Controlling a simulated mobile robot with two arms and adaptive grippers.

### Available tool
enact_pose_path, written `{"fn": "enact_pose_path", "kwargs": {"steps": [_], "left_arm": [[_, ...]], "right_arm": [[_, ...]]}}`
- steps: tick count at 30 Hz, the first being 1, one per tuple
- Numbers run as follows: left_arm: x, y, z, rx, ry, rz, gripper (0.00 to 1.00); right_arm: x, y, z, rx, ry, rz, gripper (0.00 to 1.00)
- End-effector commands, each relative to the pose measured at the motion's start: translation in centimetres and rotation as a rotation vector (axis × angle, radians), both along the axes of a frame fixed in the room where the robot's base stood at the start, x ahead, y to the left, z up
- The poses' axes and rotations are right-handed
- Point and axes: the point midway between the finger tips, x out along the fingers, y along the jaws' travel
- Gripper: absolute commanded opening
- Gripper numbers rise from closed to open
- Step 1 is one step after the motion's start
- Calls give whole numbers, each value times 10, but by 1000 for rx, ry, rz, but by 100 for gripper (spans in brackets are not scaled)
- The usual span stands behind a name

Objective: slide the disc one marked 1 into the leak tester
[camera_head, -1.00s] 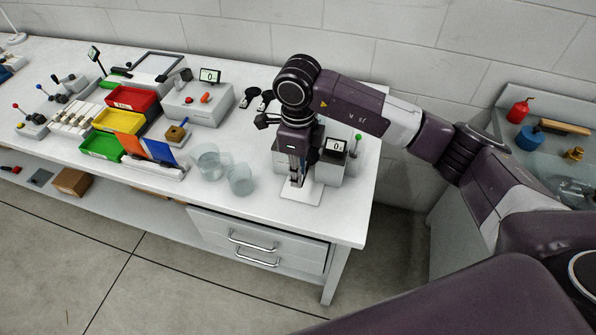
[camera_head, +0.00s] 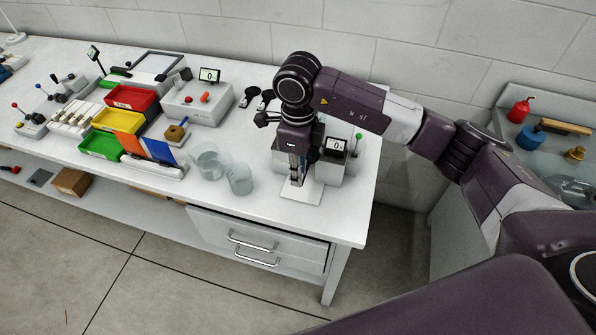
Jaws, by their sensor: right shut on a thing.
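My right gripper (camera_head: 297,182) points straight down over a white plate (camera_head: 301,195) near the right end of the bench. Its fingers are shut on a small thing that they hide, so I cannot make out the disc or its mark. Right behind the gripper stands a grey device (camera_head: 334,168) with a small display reading 0 and a green-knobbed lever. It may be the leak tester, but my wrist covers part of it and I read no label. My left gripper is out of view.
Two clear glass vessels (camera_head: 239,180) stand left of the gripper. Further left are red, yellow and green bins (camera_head: 118,121) and another grey device with a display (camera_head: 199,106). The bench (camera_head: 284,222) is bare in front of the plate. A second table with a red bottle (camera_head: 519,110) stands at right.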

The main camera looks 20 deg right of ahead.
Motion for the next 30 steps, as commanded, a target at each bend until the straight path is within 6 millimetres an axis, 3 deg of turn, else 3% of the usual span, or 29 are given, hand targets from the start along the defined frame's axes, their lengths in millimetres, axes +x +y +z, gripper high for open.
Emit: {"fn": "enact_pose_path", "kwargs": {"steps": [30], "left_arm": [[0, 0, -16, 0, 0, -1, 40]], "right_arm": [[22, -15, -1, 0, 0, -1, 1]]}}
